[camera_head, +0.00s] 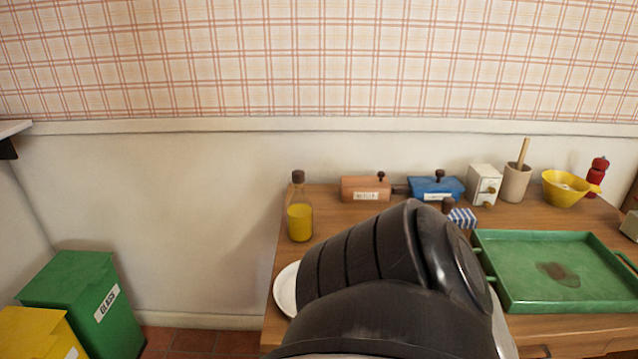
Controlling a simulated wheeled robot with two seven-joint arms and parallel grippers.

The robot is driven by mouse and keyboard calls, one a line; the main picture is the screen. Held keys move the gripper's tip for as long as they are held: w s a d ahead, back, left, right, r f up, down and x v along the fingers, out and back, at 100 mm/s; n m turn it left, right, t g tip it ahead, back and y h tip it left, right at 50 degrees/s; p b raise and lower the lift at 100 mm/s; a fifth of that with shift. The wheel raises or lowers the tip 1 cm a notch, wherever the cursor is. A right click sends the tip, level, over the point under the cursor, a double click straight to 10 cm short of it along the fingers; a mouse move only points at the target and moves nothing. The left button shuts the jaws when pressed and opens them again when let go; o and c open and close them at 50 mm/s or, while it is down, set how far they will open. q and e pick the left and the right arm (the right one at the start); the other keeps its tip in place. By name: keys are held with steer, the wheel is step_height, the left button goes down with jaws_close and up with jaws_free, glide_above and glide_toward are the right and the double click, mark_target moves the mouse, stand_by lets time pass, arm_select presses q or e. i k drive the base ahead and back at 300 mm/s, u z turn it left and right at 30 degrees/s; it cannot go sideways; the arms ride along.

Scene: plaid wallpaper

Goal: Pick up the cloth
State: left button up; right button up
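A small blue-and-white patterned item (462,217) sits on the wooden table, just left of the green tray's back corner. It may be the cloth, but it is small and partly hidden behind my dark arm, so I cannot tell for sure. That arm rises from the bottom middle and covers much of the table's left half. Neither gripper shows in the head view.
A green tray (500,302) with a brown stain lies at the right. A white plate (285,290) is partly hidden by my arm.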

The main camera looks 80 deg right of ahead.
mark_target(465, 218)
steer(key=u, duration=0.15)
steer(key=k, duration=1.75)
steer(key=z, duration=1.15)
